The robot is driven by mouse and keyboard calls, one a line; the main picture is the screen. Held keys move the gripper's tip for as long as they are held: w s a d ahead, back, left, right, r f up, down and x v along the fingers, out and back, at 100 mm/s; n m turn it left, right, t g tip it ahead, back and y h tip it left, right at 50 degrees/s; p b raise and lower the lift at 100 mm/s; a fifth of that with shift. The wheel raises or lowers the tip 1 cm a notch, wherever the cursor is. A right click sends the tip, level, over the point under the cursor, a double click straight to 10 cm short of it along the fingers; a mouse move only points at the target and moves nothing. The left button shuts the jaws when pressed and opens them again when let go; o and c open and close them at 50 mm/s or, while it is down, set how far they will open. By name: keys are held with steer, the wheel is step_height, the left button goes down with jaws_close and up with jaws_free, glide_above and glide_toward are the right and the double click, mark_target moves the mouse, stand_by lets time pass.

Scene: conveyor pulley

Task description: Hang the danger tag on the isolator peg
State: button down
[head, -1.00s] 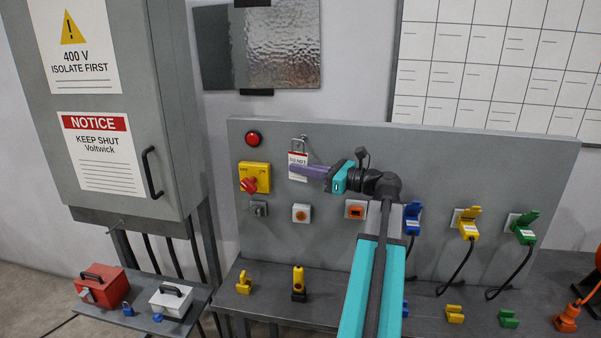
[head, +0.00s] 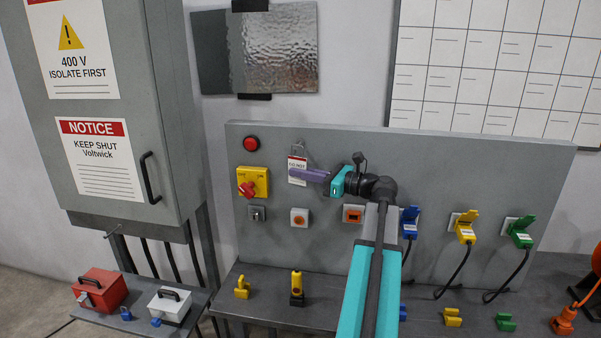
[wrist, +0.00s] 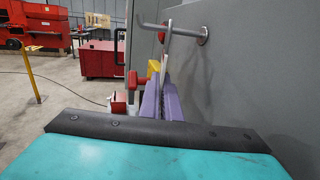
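The danger tag (head: 297,166), a white card with a red band and a loop on top, hangs upright in front of the grey panel. My gripper (head: 306,175) has purple fingers shut on it, covering its lower middle. In the wrist view the tag (wrist: 164,64) is a thin pale edge rising from between the fingers (wrist: 162,100). The metal peg (wrist: 184,31) sticks out from the panel with an upturned tip, and the tag's top reaches its height. I cannot tell whether the loop is around the peg. The yellow isolator (head: 261,176) with a red knob is left of the tag.
A red lamp (head: 251,143), small switch boxes and coloured sockets (head: 466,229) line the panel. The shelf (head: 330,316) below holds several coloured pieces. A grey cabinet (head: 108,165) stands left. Red (head: 104,287) and white boxes sit on a side shelf.

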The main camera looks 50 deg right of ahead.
stand_by(0.4)
steer(key=c, duration=1.9)
jaws_free()
steer(key=shift+s, duration=0.1)
steer(key=b+v, duration=0.3)
steer(key=v, duration=1)
steer(key=shift+s+d, duration=0.1)
steer(key=shift+s, duration=0.2)
